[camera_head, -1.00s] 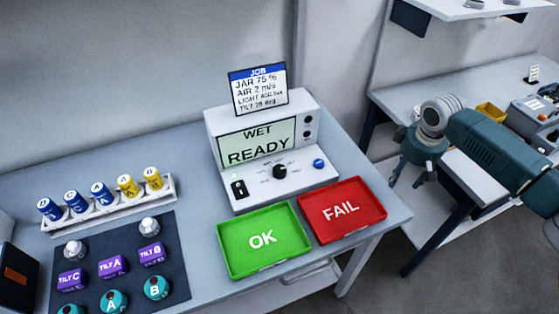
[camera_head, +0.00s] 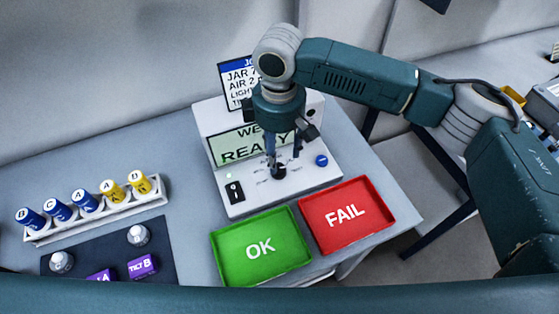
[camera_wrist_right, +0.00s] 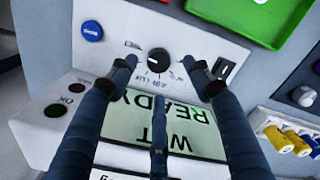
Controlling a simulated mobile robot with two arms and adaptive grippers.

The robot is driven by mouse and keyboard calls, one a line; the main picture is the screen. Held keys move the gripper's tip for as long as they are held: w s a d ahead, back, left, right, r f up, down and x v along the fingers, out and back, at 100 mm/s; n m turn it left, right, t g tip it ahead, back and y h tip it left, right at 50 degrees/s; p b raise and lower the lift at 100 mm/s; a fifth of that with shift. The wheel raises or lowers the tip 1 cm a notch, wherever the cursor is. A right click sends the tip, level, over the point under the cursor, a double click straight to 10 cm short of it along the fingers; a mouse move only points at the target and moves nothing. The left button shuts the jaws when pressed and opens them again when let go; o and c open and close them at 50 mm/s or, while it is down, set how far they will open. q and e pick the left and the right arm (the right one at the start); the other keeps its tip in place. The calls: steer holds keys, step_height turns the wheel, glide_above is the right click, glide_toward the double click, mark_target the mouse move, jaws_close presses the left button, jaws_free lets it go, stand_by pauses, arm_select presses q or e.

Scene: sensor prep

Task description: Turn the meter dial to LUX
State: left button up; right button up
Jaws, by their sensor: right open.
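The meter (camera_head: 300,193) is a white console on the table; its screen (camera_head: 225,152) reads WET and READY, partly hidden by my arm. Its black dial (camera_wrist_right: 158,60) has a white pointer mark and printed labels around it, too small to read surely. In the head view the dial (camera_head: 279,171) is partly covered by my right gripper (camera_head: 283,163). The right gripper points down over the dial, fingers open. In the right wrist view the gripper (camera_wrist_right: 160,66) has fingertips on both sides of the dial, apart from it in the picture; contact cannot be told. My left gripper is not in view.
A blue button (camera_head: 321,160) and a black rocker switch (camera_head: 234,192) flank the dial. A green OK tray (camera_head: 222,262) and a red FAIL tray (camera_head: 330,242) lie in front. A rack (camera_head: 150,202) of blue and yellow cylinders and a dark mat (camera_head: 165,240) are left.

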mark_target(279, 168)
steer(key=f, duration=0.3)
steer(key=f+p, duration=0.1)
steer(key=f, duration=0.1)
steer(key=shift+w+a, duration=0.15)
steer(key=shift+w, duration=0.25)
steer(key=shift+s+f, duration=0.1)
steer(key=shift+f, duration=0.8)
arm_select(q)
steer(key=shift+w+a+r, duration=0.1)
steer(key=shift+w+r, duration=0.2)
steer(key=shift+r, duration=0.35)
arm_select(e)
steer(key=c, duration=1.2)
